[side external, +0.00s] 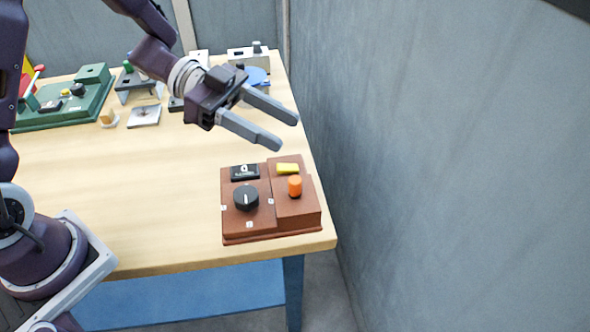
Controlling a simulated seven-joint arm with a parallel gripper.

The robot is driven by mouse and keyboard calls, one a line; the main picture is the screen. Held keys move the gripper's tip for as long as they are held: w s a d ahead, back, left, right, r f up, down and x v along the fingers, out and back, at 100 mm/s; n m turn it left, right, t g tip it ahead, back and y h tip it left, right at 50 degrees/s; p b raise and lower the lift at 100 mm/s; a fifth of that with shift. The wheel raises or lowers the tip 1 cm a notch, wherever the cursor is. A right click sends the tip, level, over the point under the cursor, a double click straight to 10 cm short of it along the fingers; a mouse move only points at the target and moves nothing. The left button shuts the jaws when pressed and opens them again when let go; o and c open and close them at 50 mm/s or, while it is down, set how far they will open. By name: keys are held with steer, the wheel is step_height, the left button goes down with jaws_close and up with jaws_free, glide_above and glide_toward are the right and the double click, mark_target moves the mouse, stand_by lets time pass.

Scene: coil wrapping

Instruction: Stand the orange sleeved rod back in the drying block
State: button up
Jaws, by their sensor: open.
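A short orange cylinder (294,187), which looks like the orange sleeved rod, stands upright on the right part of a reddish-brown block (267,230). Whether it sits in a hole there is too small to tell. The block also carries a black dial knob, a black label plate and a yellow piece (287,169). My gripper (288,133) is open and empty, its two grey fingers spread above and behind the block, apart from the orange cylinder. I cannot tell for sure whether the brown block is the drying block.
A green device (75,105) stands at the table's far left. Several small metal fixtures and a blue round part (256,76) line the back. The wooden table (150,200) is clear in the middle. A grey wall (440,150) rises along the right.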

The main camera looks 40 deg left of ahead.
glide_toward(309, 199)
steer(key=d+r, duration=0.1)
steer(key=w+d+r, duration=0.1)
steer(key=d, duration=0.1)
steer(key=shift+r, duration=0.35)
steer(key=x, duration=0.6)
steer(key=shift+s+f, duration=0.3)
steer(key=shift+f, duration=0.05)
steer(key=shift+w+d+f, duration=0.1)
steer(key=shift+w+d, duration=0.05)
steer(key=shift+d, duration=0.3)
jaws_close()
